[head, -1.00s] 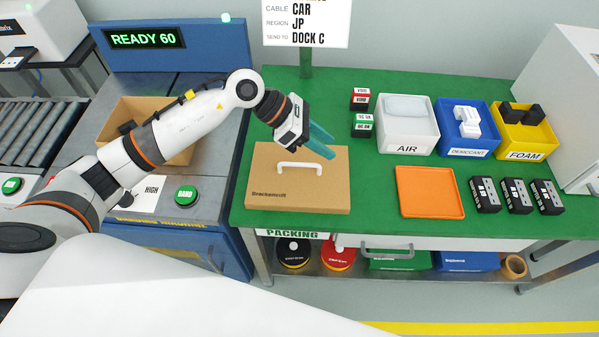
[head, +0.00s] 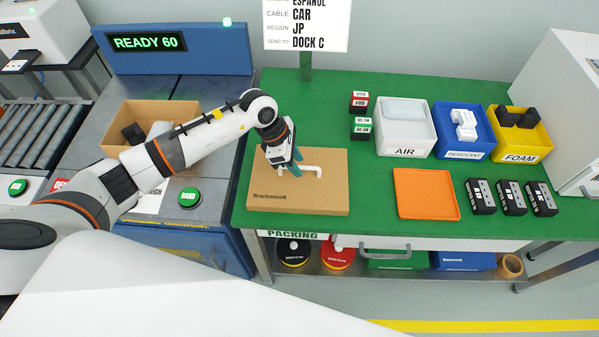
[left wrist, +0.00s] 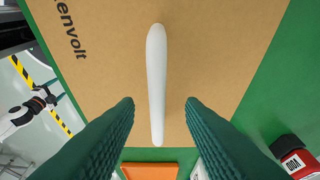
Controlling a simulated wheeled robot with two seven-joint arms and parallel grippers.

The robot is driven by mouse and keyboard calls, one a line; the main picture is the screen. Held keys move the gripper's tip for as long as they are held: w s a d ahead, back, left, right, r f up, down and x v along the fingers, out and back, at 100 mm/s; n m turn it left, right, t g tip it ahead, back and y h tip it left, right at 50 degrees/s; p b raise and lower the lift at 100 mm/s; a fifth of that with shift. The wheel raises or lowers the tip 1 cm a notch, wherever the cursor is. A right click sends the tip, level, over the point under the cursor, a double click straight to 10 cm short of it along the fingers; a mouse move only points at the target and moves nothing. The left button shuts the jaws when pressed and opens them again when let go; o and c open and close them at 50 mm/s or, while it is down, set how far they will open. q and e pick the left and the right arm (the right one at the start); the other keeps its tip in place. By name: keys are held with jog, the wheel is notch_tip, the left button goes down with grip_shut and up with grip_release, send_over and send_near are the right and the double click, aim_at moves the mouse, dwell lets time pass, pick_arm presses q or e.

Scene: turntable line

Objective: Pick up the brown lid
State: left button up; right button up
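The brown lid (head: 322,190) lies flat on the green packing table, with a white bar handle (head: 312,168) on top and printed lettering near its front left corner. In the left wrist view the lid (left wrist: 215,45) fills most of the picture, and its handle (left wrist: 156,75) runs up the middle. My left gripper (head: 291,172) is over the left part of the handle, pointing down. Its teal fingers (left wrist: 162,125) are apart, one on each side of the handle, with gaps between.
An orange tray (head: 428,194) lies right of the lid, with several black boxes beyond it. Bins marked AIR (head: 404,152), DESICCANT and FOAM stand behind. Small red and green boxes stand behind the lid. An open carton (head: 180,112) stands on the left station.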

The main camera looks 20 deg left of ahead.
pick_arm(q)
jog(key=shift+x, duration=1.45)
grip_shut()
jog(key=shift+r, duration=0.15)
